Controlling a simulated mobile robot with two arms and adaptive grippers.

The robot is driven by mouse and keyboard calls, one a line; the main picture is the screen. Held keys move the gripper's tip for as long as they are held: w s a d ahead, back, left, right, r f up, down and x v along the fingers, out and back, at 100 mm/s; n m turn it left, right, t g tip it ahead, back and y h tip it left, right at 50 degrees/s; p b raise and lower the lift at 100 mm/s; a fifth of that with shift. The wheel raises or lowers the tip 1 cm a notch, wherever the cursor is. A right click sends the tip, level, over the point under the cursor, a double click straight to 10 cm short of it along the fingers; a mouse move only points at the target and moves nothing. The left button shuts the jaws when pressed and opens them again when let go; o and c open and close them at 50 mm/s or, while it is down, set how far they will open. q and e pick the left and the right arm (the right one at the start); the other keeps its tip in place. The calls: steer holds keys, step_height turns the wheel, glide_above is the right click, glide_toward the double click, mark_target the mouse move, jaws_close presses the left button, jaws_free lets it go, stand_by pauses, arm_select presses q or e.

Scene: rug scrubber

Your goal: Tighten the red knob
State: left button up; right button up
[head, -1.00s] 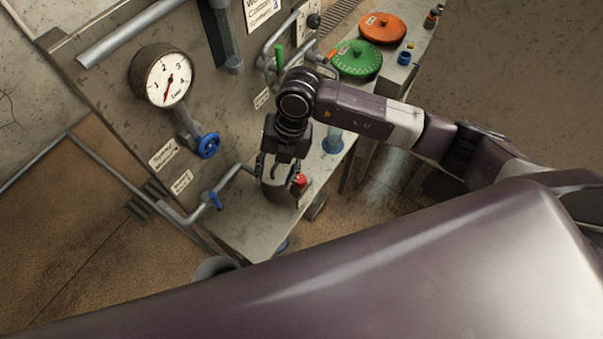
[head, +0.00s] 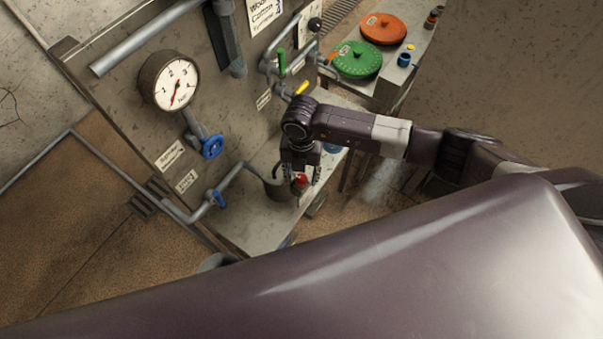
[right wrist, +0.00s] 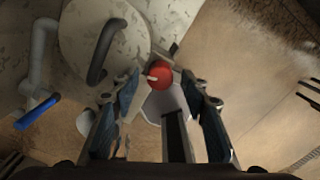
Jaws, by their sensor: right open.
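The red knob (head: 299,181) sits on the side of a grey lidded pot (head: 276,190) on the bench. In the right wrist view the red knob (right wrist: 160,78) lies between and just beyond the fingertips, beside the pot's round lid (right wrist: 88,30). My right gripper (head: 302,178) points down over the knob. It is open and holds nothing, and its fingers (right wrist: 165,92) show on both sides of the knob. I cannot tell whether a finger touches it. My left gripper is not in view.
A curved dark handle (right wrist: 107,50) rises from the lid. A pipe with a blue lever (head: 217,198) stands left of the pot. A blue valve wheel (head: 212,147) and a gauge (head: 170,82) are on the panel. Green (head: 357,58) and orange (head: 382,28) discs lie farther back.

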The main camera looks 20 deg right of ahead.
steer(key=shift+c, duration=0.4)
jaws_close()
steer(key=shift+w+f+n+b, duration=0.1)
steer(key=shift+f+n+b, duration=0.1)
steer(key=shift+n+b, duration=1)
steer(key=n+b, duration=1.4)
steer(key=b, duration=0.4)
steer(key=shift+d+n+b, duration=0.1)
steer(key=shift+n+b, duration=0.3)
steer(key=shift+r+n+b, duration=0.2)
steer(key=shift+n+b, duration=1)
steer(key=shift+b, duration=0.2)
steer(key=shift+r, duration=0.1)
